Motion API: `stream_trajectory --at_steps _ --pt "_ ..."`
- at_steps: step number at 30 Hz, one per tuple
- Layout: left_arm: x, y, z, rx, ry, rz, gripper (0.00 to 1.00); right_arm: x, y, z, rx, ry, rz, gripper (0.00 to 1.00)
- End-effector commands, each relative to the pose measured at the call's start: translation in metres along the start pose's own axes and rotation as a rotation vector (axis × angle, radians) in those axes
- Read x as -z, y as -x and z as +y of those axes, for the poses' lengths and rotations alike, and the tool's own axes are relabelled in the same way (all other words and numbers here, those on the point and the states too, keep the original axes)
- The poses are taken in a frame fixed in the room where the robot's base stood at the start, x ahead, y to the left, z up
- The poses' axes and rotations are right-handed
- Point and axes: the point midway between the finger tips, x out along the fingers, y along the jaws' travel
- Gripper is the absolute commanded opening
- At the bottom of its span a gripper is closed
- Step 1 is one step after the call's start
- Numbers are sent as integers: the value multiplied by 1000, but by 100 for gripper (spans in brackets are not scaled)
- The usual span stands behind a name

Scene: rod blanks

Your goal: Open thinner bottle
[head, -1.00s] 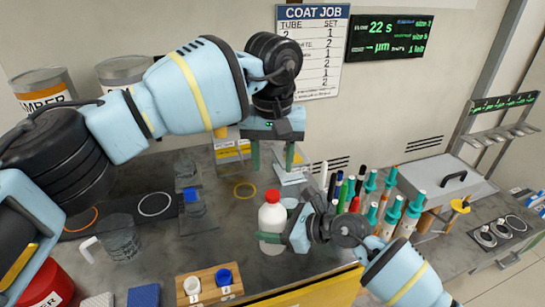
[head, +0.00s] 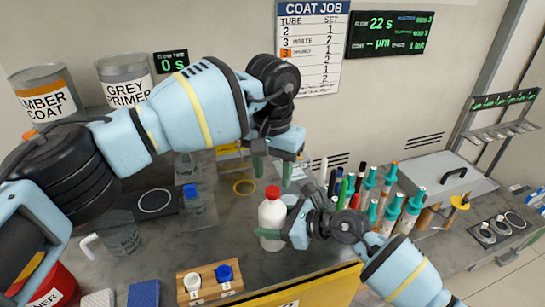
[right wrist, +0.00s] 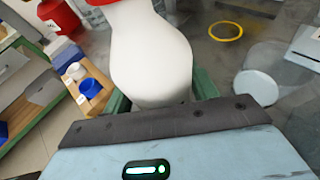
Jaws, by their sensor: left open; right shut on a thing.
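The white thinner bottle (head: 270,218) stands upright at the middle of the bench with its red cap (head: 272,192) on. My right gripper (head: 286,228) is shut on the bottle's side from the right. In the right wrist view, the bottle's white body (right wrist: 150,55) sits between the green fingers (right wrist: 160,95), and the red cap is cut off at the top edge. My left gripper (head: 273,172) is open just above the cap, fingers pointing down and tilted. I cannot tell whether a finger touches the cap.
Two small cups, white (head: 193,284) and blue (head: 224,275), sit in a wooden holder in front. Several markers and teal-capped bottles (head: 392,210) crowd the right. A clear jug (head: 118,238) and paint cans (head: 126,80) are at left. A yellow ring (head: 244,187) lies behind the bottle.

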Motion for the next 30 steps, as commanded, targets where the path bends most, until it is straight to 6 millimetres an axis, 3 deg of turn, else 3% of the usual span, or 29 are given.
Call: stream_trajectory --at_steps 3,9,20,30 --pt "0 -18 0 0 1 -2 46 0 0 0 0 0 0 0" --pt "0 -36 0 0 2 0 46 0 0 0 0 0 0 0" --pt "0 -40 0 1 2 1 46 0 0 0 0 0 0 0" --pt "0 -40 -1 1 2 1 3 0 0 0 0 0 0 0"
